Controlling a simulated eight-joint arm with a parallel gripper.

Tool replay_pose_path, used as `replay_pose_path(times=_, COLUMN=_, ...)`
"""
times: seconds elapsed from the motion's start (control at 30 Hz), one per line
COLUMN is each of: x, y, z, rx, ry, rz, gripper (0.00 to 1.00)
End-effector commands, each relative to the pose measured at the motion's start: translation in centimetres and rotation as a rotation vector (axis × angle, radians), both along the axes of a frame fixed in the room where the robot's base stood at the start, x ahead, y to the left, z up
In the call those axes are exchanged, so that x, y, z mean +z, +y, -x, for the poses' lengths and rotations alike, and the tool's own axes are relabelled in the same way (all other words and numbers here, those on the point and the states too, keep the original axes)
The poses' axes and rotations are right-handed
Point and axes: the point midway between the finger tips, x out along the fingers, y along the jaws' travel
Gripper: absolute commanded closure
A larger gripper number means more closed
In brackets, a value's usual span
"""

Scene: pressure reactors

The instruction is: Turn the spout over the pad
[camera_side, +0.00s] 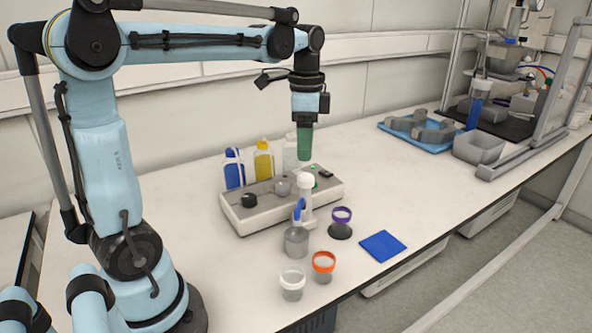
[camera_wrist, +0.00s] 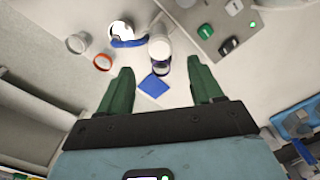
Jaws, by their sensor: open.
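A white dispenser column (camera_side: 306,193) stands in front of the grey instrument box; its rounded head (camera_wrist: 158,45) shows from above in the wrist view. Its blue spout (camera_side: 299,209) points over a grey metal beaker (camera_side: 296,243); the wrist view shows the spout (camera_wrist: 128,43) reaching left from the head, across the beaker. The flat blue pad (camera_side: 382,246) lies at the right, near the bench's front edge, and also shows in the wrist view (camera_wrist: 154,86). My gripper (camera_side: 304,157), with green fingers, hangs above the column, apart from it. The wrist view shows its fingertips (camera_wrist: 160,64) apart and empty.
A purple-ringed vessel (camera_side: 342,217) stands between column and pad. An orange-ringed jar (camera_side: 323,267) and a white-ringed jar (camera_side: 292,284) stand in front. The instrument box (camera_side: 245,220) and several bottles (camera_side: 264,160) are behind. Right of the pad, the bench is clear.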

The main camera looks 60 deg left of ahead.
Motion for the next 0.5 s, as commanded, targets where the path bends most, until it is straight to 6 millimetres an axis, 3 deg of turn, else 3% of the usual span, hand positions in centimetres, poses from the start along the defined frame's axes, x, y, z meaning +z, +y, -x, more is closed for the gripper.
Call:
replay_pose_path(times=0.3, x=-5.0, y=0.0, z=0.0, rx=0.0, ry=-0.001, rz=-0.001, gripper=0.34)
replay_pose_path(times=0.5, x=-6.8, y=0.0, z=0.0, rx=0.001, ry=-0.001, rz=-0.001, gripper=0.34)
